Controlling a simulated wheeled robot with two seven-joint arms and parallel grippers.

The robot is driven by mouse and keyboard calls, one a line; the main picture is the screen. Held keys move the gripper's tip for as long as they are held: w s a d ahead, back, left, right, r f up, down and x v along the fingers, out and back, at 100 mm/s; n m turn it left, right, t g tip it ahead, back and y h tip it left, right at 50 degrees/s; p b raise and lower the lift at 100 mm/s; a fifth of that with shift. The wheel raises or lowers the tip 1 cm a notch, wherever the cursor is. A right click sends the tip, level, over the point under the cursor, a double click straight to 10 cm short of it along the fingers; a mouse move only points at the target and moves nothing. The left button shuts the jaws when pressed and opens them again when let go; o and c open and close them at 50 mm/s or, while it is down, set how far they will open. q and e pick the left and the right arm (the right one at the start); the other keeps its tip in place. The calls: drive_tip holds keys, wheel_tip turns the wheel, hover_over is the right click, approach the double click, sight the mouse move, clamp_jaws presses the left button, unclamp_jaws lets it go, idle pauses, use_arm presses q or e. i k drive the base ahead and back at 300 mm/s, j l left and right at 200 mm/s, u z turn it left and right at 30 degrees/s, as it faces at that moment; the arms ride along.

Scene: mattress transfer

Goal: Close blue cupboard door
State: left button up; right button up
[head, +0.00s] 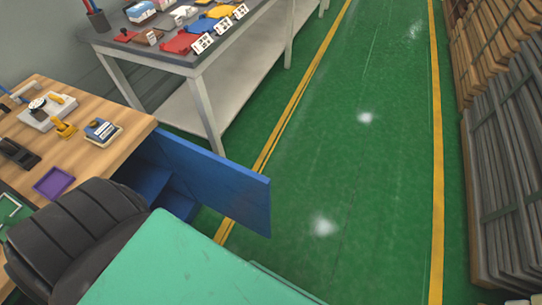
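The blue cupboard door (222,180) stands open, jutting out to the right from under the wooden desk over the green floor. The blue cupboard (150,180) shows its inside below the desk's right end, partly hidden by the black chair and the teal surface in front. Neither of my grippers is in the head view.
A black office chair (75,235) stands in front of the wooden desk (95,160). A teal surface (180,265) fills the bottom foreground. A grey workbench (190,60) stands behind. Stacked pallets (505,150) line the right edge. The green floor (355,180) between is clear.

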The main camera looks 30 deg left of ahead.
sight(238, 192)
drive_tip(key=i+l+z, duration=0.6)
drive_tip(key=z, duration=0.15)
drive_tip(key=i+u, duration=0.15)
drive_tip(key=u, duration=0.25)
drive_tip(key=i+u, duration=0.15)
drive_tip(key=u, duration=0.25)
drive_tip(key=i+l+u, duration=0.1)
drive_tip(key=u, duration=0.25)
drive_tip(key=i+l+u, duration=0.15)
drive_tip(key=u, duration=0.25)
drive_tip(key=i+u, duration=0.15)
drive_tip(key=u, duration=0.3)
drive_tip(key=i+u, duration=0.15)
drive_tip(key=u, duration=0.35)
drive_tip(key=i+l+u, duration=0.1)
drive_tip(key=u, duration=0.35)
drive_tip(key=i+l+u, duration=0.1)
drive_tip(key=u, duration=0.4)
drive_tip(key=i+l+u, duration=0.1)
drive_tip(key=u, duration=0.35)
drive_tip(key=l+u, duration=0.3)
drive_tip(key=u, duration=0.2)
